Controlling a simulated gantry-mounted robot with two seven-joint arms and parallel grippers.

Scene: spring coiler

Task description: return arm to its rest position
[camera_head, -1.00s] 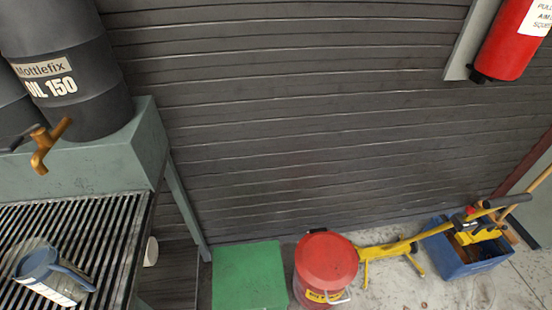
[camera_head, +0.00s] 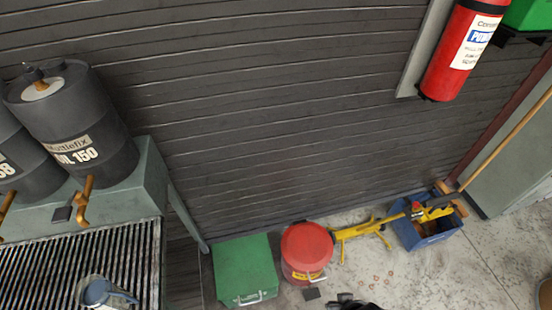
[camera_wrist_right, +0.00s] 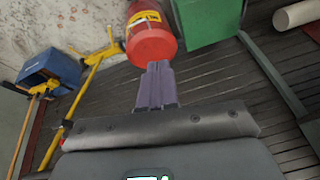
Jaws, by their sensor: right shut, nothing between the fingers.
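My right gripper (camera_wrist_right: 155,85) shows in the right wrist view. Its two narrow fingers are together and hold nothing. They point towards a red can (camera_wrist_right: 151,40), apart from it as far as I can tell. A dark piece at the bottom edge of the head view may be part of my right arm, mostly cut off. My left gripper is in neither current view.
In the head view a green box (camera_head: 245,268), the red can (camera_head: 305,252), a yellow stand (camera_head: 362,231) and a blue crate (camera_head: 428,232) line the wall. Barrels (camera_head: 75,120) and a jug (camera_head: 103,292) stand left. A fire extinguisher (camera_head: 461,50) hangs upper right. Floor at right is open.

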